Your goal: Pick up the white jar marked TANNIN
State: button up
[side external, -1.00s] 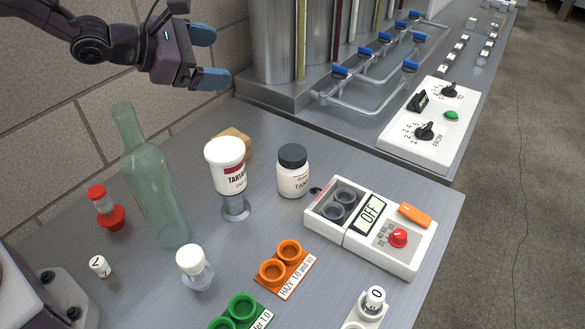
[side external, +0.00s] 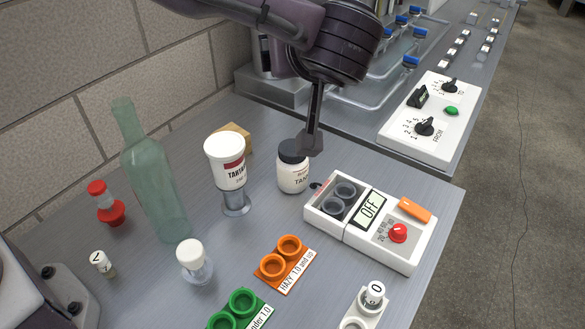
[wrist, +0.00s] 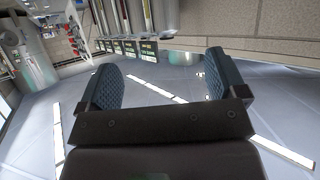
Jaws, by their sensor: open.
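I cannot make out the jar there.
A white tub marked "TARTA…" (side external: 224,165) on a grey stand and a green bottle (side external: 150,175) are left of the jar. A meter reading OFF (side external: 338,222) sits close at its right. Orange cups (side external: 285,262) stand in front, a tan block (side external: 237,136) behind left.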

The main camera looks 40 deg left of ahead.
send_near(293, 148)
jog(key=shift+y, duration=0.4)
jog(key=shift+d+f+x, duration=0.1)
jog(key=shift+x, duration=2.5)
jog(key=shift+d+f+x, duration=0.1)
jog(key=shift+f+x, duration=0.05)
jog(key=shift+x, duration=2.45)
jog(key=c, duration=1.4)
